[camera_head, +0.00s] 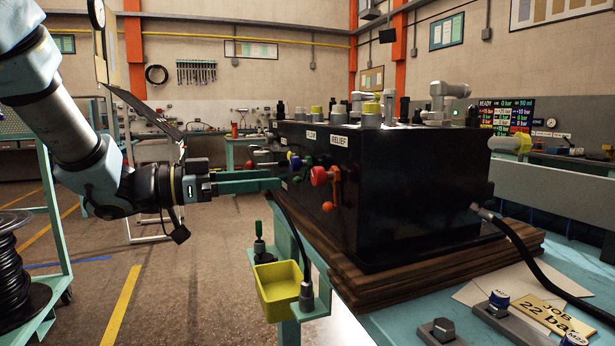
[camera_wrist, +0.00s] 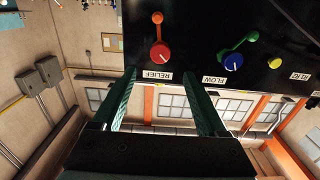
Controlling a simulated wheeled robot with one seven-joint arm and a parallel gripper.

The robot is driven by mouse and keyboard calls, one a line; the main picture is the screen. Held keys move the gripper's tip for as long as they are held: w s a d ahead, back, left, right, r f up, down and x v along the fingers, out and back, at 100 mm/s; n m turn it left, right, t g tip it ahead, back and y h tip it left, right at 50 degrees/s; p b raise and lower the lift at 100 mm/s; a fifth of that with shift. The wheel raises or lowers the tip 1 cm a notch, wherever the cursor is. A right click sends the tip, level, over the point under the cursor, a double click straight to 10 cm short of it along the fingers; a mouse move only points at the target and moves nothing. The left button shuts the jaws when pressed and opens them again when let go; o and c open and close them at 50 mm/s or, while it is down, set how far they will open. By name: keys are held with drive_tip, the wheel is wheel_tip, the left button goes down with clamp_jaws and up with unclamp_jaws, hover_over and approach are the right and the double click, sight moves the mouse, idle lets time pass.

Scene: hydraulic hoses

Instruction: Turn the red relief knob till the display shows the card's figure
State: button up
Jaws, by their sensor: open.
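The red relief knob (camera_head: 319,176) sticks out of the front face of a black block (camera_head: 420,190). In the wrist view the red knob (camera_wrist: 160,55) has a white pointer mark and sits by the RELIEF label (camera_wrist: 157,75). My gripper (camera_head: 279,180) is open and empty, in front of the face. In the wrist view its fingertips (camera_wrist: 158,76) are spread in line with the red knob, apart from it. The yellow card (camera_head: 555,318) reads JOB 22 bar. The display (camera_head: 506,115) stands behind the block; its top row shows READY and what looks like 0 bar.
An orange lever (camera_wrist: 157,18) is close beside the red knob. A blue knob (camera_wrist: 233,61) with a green lever (camera_wrist: 250,38) and a yellow knob (camera_wrist: 275,61) are to the right. A yellow bin (camera_head: 278,290) hangs below the bench edge. A black hose (camera_head: 530,255) leaves the block.

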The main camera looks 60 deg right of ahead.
sight(314, 175)
drive_tip(key=p+x, duration=0.1)
drive_tip(key=x, duration=0.8)
drive_tip(key=shift+p, duration=0.3)
clamp_jaws()
